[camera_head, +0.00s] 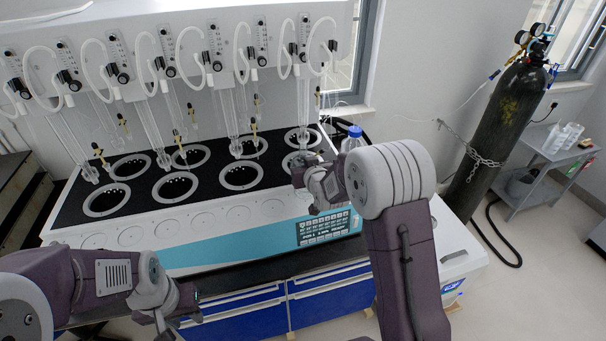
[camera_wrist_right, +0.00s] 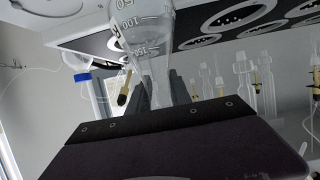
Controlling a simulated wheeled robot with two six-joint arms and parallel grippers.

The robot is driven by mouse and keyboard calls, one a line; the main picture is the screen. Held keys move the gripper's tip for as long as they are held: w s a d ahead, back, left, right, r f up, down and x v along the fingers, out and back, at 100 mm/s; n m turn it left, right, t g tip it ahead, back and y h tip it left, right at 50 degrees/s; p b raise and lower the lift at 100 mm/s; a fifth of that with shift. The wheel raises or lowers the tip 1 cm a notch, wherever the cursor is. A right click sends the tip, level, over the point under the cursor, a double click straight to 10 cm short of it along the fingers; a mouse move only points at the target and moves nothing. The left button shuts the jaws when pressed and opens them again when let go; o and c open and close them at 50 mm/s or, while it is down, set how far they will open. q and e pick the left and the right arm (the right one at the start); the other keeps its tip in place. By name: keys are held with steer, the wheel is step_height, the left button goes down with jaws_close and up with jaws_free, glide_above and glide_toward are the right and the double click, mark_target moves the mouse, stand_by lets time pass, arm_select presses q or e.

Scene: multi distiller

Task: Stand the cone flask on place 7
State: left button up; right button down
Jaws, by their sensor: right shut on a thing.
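The clear cone flask (camera_wrist_right: 150,45) with white volume marks appears inverted in the right wrist view, its neck between the fingers of my right gripper (camera_wrist_right: 158,92). In the head view my right gripper (camera_head: 303,172) is over the right end of the black-topped distiller, beside the front-right ring (camera_head: 292,160). The flask is hard to make out there, and I cannot tell whether it touches the ring. Ringed places stand in two rows; no place numbers are legible. My left gripper (camera_head: 184,300) is low at the left, in front of the distiller; its fingers are too unclear to judge.
Glass tubes (camera_head: 230,108) and hoses hang over the rings from the white back panel (camera_head: 190,45). A blue-capped bottle (camera_head: 355,132) stands just right of my right gripper. The control panel (camera_head: 325,228) is on the front. A gas cylinder (camera_head: 497,120) stands far right.

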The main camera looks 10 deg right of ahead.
step_height(320, 180, down, 4)
steer(key=shift+r, duration=0.2)
steer(key=shift+f, duration=0.25)
steer(key=shift+f, duration=0.1)
steer(key=c, duration=1.2)
jaws_free()
steer(key=shift+o, duration=0.2)
